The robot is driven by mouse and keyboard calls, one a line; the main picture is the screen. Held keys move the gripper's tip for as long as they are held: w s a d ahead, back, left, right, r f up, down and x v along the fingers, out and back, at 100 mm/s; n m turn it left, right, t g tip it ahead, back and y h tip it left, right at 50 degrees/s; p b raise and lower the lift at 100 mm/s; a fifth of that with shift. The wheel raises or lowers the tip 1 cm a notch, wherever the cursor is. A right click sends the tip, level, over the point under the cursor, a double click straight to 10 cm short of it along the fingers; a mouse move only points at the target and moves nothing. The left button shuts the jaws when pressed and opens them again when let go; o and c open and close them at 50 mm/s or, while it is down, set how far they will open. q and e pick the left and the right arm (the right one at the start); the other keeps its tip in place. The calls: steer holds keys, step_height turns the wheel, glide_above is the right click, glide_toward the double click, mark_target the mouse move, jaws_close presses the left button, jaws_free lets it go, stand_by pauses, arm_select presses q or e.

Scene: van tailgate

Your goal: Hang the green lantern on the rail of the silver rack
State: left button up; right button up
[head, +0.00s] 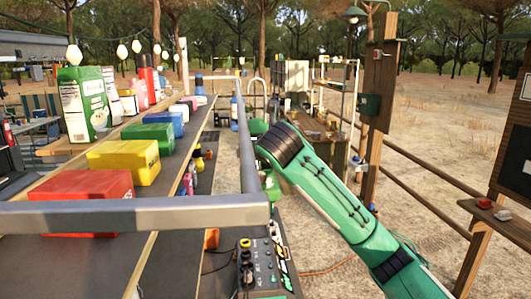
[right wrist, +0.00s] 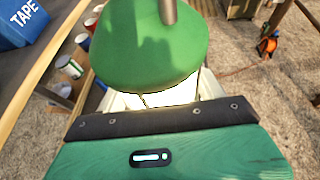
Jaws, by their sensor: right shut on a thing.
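The green lantern fills the top middle of the right wrist view, its rounded green cap (right wrist: 150,50) over a pale body. A short grey rod stands up at the cap's top edge; I cannot tell if it is the lantern's or the rack's. My right gripper (right wrist: 160,102) is shut on the lantern, its fingertips mostly hidden. In the head view a green piece, likely the lantern's cap (head: 258,127), shows just left of my right wrist, near the silver rack's rail (head: 246,150). Contact between them cannot be told. My left gripper is not in view.
Red (head: 85,195), yellow (head: 125,160), green and blue boxes stand on the shelf left of the rail. A grey bar (head: 130,213) crosses the foreground. A control box (head: 260,265) sits below. A wooden post (head: 378,110) and open sandy ground lie to the right.

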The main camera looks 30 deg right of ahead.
steer(key=shift+w+a+r, duration=0.1)
steer(key=shift+w+a, duration=0.2)
steer(key=shift+a, duration=0.3)
steer(key=shift+w+a+f, duration=0.1)
steer(key=shift+w+a, duration=0.15)
steer(key=shift+a, duration=0.35)
steer(key=shift+w+a+r, duration=0.1)
steer(key=shift+w+a, duration=0.2)
steer(key=shift+a, duration=0.3)
steer(key=shift+a+f, duration=0.1)
steer(key=shift+f, duration=0.45)
steer(key=shift+f+b, duration=0.3)
steer(key=shift+f, duration=1.35)
steer(key=o, duration=1.5)
steer(key=shift+f, duration=0.1)
